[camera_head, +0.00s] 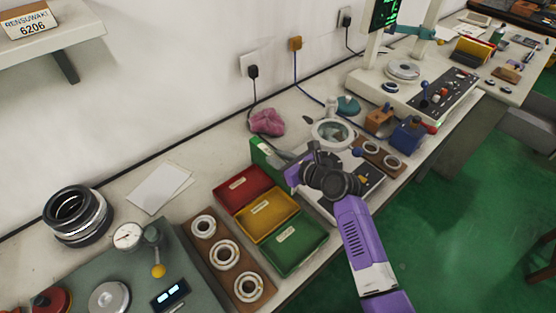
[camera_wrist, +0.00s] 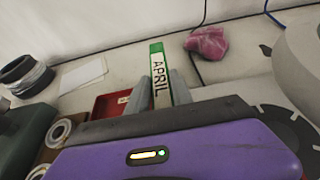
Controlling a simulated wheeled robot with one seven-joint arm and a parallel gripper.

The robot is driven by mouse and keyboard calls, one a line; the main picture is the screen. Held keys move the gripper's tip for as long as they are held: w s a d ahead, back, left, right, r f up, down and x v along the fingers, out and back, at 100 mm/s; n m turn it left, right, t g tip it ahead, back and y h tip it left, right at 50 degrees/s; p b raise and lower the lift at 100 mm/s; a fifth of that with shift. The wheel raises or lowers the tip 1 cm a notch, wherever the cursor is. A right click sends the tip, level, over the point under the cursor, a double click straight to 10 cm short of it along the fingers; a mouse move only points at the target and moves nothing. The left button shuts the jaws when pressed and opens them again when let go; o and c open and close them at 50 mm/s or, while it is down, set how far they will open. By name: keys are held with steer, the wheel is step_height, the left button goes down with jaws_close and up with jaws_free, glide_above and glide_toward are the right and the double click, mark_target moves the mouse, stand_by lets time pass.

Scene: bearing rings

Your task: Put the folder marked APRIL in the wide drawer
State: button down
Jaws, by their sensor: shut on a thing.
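The folder marked APRIL (camera_wrist: 158,68) is green with a white label on its spine, and it stands between my gripper's fingers in the wrist view. In the head view the green folder (camera_head: 262,152) shows beside the red bin, partly behind my arm. My gripper (camera_wrist: 160,92) is shut on the folder; it also shows in the head view (camera_head: 284,160). The bottom of the folder is hidden by my gripper in the wrist view. I cannot make out a wide drawer in either view.
Red (camera_head: 243,186), yellow (camera_head: 266,214) and green (camera_head: 294,245) bins sit on the bench left of my arm. A pink cloth (camera_head: 267,122) lies near the wall. A wooden ring board (camera_head: 226,258) and white papers (camera_head: 160,187) are farther left. Instruments crowd the bench at right.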

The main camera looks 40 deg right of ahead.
steer(key=shift+f, duration=0.35)
steer(key=c, duration=1.1)
jaws_free()
steer(key=shift+f, duration=0.1)
steer(key=shift+s+r, duration=0.15)
steer(key=shift+r, duration=0.05)
steer(key=v, duration=1.1)
steer(key=shift+s+r, duration=0.2)
steer(key=shift+s, duration=0.1)
